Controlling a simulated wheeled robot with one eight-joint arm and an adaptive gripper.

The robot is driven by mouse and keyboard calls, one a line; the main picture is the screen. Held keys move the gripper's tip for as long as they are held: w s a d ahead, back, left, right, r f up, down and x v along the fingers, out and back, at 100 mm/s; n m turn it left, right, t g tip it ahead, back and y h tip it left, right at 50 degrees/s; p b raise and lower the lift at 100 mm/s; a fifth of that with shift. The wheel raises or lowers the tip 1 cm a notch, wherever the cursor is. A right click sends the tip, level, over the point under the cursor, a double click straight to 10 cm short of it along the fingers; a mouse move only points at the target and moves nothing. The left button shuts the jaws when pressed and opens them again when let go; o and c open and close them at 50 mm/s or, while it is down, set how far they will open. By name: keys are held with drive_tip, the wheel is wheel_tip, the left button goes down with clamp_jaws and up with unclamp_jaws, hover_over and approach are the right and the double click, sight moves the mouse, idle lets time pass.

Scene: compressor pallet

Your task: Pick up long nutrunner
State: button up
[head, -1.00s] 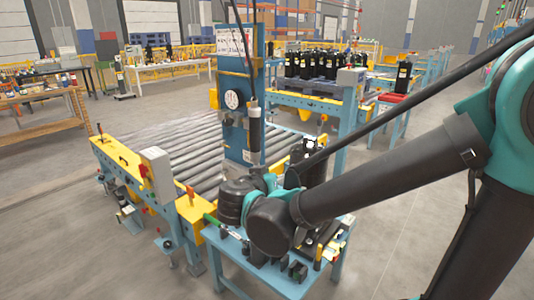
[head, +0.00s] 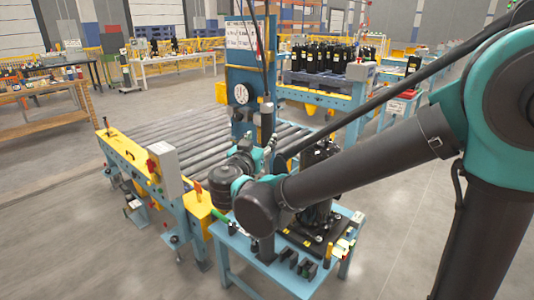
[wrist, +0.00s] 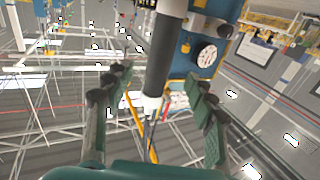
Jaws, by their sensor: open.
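The long nutrunner (head: 267,122) is a dark cylinder with a pale band, hanging upright on a cable in front of a blue post. In the wrist view the nutrunner (wrist: 163,60) passes between the two fingers, its white end pointing down the picture, with thin cables beyond it. My gripper (wrist: 155,88) is open, one finger on each side, with a visible gap at both. In the head view my gripper is near the tool's lower end, partly hidden by my arm. Contact with the nutrunner cannot be seen.
The blue post (head: 240,60) with a round gauge stands close behind the tool. A roller conveyor (head: 170,142) lies to the left. A blue table (head: 285,274) with black parts is below my arm. Black compressors (head: 325,62) stand on a pallet behind.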

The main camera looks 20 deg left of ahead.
sight(265, 130)
drive_tip(key=w, duration=0.8)
drive_tip(key=shift+a+r, duration=0.15)
drive_tip(key=shift+a, duration=0.1)
drive_tip(key=shift+c, duration=0.2)
clamp_jaws()
